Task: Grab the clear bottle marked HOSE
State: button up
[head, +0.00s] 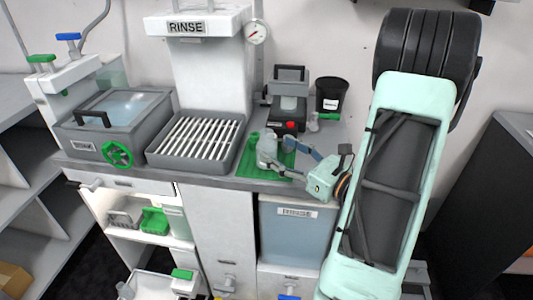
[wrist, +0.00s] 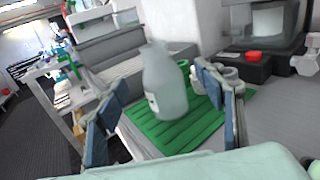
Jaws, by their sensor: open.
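A clear, greyish bottle (head: 267,150) stands upright on a green ribbed mat (head: 288,158) on the grey counter. In the wrist view the bottle (wrist: 164,84) is slightly blurred and shows part of a pale label at its lower left; I cannot read the marking. My gripper (head: 295,156) is open beside the bottle, reaching from the right. In the wrist view its two blue-padded fingers (wrist: 165,117) stand wide apart on either side of the bottle in the picture, with the bottle ahead of them. I cannot see contact.
A small pale jar (wrist: 198,80) stands right of the bottle. Behind are a dark device with a red button (head: 290,126) and a black cup (head: 330,95). A slatted rinse basin (head: 156,157) under the RINSE sign lies left. The counter's front edge is close to the mat.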

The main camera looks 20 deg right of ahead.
aim_at(275, 148)
jog(key=x, duration=0.4)
jog(key=shift+w+a+f, duration=0.15)
jog(key=shift+w+a, duration=0.05)
jog(key=shift+w, duration=0.2)
jog(key=c, duration=1.4)
jog(key=shift+o, duration=0.2)
